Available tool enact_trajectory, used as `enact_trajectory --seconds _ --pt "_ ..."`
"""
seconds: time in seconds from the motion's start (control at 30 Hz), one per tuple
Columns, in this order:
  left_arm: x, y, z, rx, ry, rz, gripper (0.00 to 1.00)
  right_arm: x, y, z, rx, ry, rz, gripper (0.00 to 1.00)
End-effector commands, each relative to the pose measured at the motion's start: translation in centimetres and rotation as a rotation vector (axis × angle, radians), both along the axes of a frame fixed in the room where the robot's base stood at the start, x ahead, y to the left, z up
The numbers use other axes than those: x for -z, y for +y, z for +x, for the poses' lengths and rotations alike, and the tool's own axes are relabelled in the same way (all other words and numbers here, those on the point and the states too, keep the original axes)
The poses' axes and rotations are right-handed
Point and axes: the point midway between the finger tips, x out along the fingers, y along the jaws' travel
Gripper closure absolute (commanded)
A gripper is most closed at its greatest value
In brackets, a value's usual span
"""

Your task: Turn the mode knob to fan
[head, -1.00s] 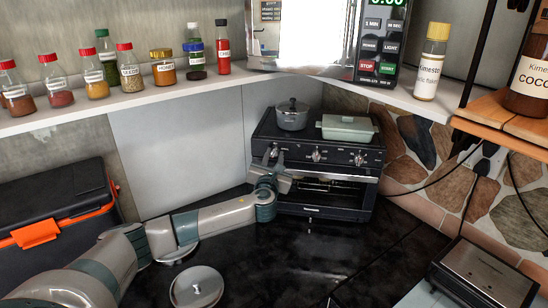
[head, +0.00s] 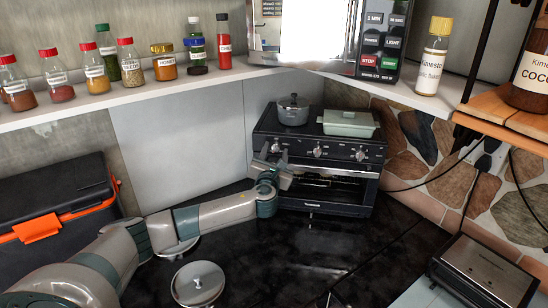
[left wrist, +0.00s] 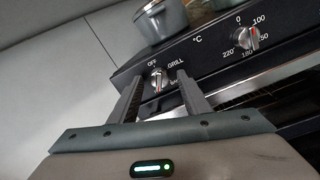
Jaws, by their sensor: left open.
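The black mini oven (head: 330,160) stands in the corner, with a row of knobs along its front panel. The mode knob (left wrist: 157,78) shows in the left wrist view, with OFF and GRILL printed above it and a further label partly hidden by a finger. Its pale and red mark stands roughly upright, near OFF. My left gripper (head: 275,153) is at the left end of the panel. In the left wrist view its open fingers (left wrist: 160,84) stand on either side of the mode knob; contact cannot be told. My right gripper is not in view.
A temperature knob (left wrist: 248,38) sits to the right of the mode knob. A grey pot (head: 292,112) and a green dish (head: 348,125) stand on the oven. A round metal lid (head: 198,284) lies on the dark counter (head: 290,250). A toolbox (head: 55,200) is at left.

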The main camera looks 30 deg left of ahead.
Motion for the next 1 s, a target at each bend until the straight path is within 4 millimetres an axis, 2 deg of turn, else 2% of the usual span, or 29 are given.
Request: enact_trajectory --seconds 0.17,0.37,0.57,1.0 --pt "0.1 -0.2 -0.4 0.000 -0.001 0.000 0.57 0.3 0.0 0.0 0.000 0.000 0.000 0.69" --pt "0.3 -1.0 -2.0 0.003 -0.001 0.001 0.57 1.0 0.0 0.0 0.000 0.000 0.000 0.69" --pt "0.5 -2.2 -4.6 0.002 -0.001 -0.001 0.57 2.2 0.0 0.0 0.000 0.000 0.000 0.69" --pt "0.9 -5.7 -11.8 0.003 0.001 -0.001 0.57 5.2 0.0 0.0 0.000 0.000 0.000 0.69"
